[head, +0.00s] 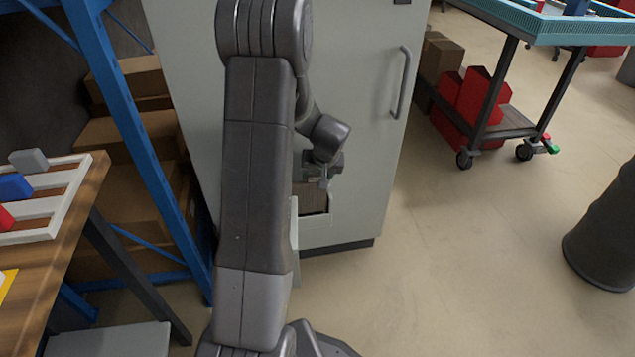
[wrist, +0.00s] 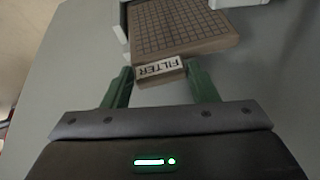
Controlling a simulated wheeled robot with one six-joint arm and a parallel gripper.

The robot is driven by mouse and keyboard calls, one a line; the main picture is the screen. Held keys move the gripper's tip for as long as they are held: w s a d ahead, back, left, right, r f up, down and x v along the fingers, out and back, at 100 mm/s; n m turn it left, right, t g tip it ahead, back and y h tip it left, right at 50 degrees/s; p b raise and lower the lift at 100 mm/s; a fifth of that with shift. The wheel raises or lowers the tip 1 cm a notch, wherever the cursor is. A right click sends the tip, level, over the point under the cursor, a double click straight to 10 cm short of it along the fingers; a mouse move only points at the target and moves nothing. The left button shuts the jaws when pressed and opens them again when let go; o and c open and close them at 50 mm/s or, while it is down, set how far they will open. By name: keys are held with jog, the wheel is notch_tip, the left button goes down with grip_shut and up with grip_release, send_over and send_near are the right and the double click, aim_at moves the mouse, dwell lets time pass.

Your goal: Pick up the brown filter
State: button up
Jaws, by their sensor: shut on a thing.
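The brown filter (wrist: 175,28) is a flat block with a grid face and a white label reading FILTER at its near end. In the wrist view my gripper (wrist: 160,73) has its two green fingers on either side of the labelled end, shut on it. In the head view my gripper (head: 322,178) is in front of the grey cabinet, and the brown filter (head: 313,197) shows just below it, at a pale opening low on the cabinet. My arm hides part of this area. I cannot tell whether the filter is clear of the opening.
The grey cabinet (head: 352,90) has a handle (head: 400,82) on its right side. A blue rack (head: 135,130) with cardboard boxes stands left, and a wooden table (head: 65,235) stands in front of it. A cart (head: 510,118) and red bins (head: 475,98) are at right. Floor is free right of the cabinet.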

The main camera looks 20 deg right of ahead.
notch_tip(320, 180, up, 11)
jog(key=p, duration=0.3)
jog(key=shift+r, duration=0.15)
dwell(0.4)
